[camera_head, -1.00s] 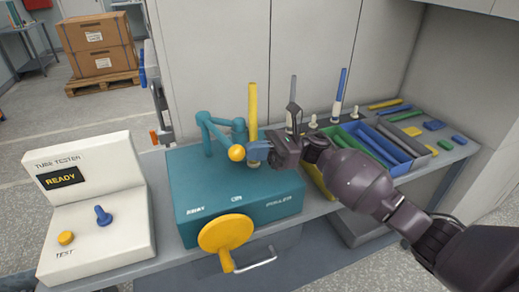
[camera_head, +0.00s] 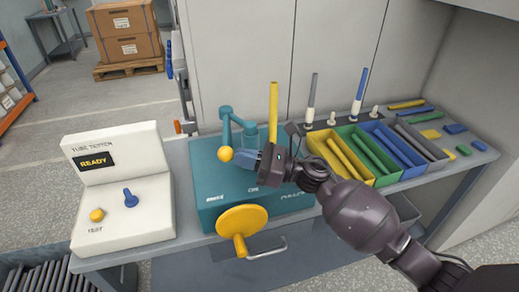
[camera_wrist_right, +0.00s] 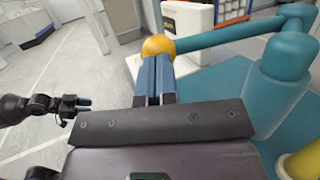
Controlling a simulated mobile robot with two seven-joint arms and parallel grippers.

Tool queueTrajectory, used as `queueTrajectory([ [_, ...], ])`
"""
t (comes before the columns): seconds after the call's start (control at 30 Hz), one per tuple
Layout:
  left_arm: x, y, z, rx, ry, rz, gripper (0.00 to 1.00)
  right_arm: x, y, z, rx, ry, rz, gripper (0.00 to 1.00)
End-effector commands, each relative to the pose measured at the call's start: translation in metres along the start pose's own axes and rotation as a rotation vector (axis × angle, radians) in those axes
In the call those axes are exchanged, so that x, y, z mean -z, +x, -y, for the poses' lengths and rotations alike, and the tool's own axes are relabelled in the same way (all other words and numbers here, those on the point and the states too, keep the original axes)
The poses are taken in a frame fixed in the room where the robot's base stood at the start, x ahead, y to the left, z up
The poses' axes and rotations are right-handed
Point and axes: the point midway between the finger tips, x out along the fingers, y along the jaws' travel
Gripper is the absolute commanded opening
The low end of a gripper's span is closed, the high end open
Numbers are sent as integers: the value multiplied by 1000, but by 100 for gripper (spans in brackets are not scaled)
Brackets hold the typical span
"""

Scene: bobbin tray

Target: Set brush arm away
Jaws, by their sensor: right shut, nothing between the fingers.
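The brush arm is a teal jointed arm (camera_head: 227,128) ending in a yellow ball (camera_head: 225,154). It stands on a teal box (camera_head: 212,178), and the ball is above the box's left part. My right gripper (camera_head: 240,160) is shut and empty, with its blue fingers at the right side of the ball. In the right wrist view the fingertips (camera_wrist_right: 155,64) meet the lower edge of the ball (camera_wrist_right: 158,46); whether they touch is hard to tell. My left gripper (camera_wrist_right: 82,103) shows small at the left of that view; its opening is unclear.
A yellow crank disc (camera_head: 243,218) is on the box's front, and a yellow tube (camera_head: 273,108) stands behind. The tube tester (camera_head: 125,190) is at left. Colored trays with tubes (camera_head: 345,182) and several upright pegs are at right. Free shelf shows between tester and box.

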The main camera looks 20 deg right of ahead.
Motion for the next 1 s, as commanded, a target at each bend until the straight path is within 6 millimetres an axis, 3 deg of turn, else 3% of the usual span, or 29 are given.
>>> queueTrajectory([
  [0.13, -1, -5, 0, 2, -4, 7, 43, 2, 15, -8, 80, -16, 2, 0],
  [0.4, 4, -3, 0, 1, -3, -1, 43, 7, 32, -12, 81, -16, 0, 0],
  [1.0, 10, -1, 0, 0, -2, -12, 43, 8, 40, -16, 72, -14, 1, 0],
])
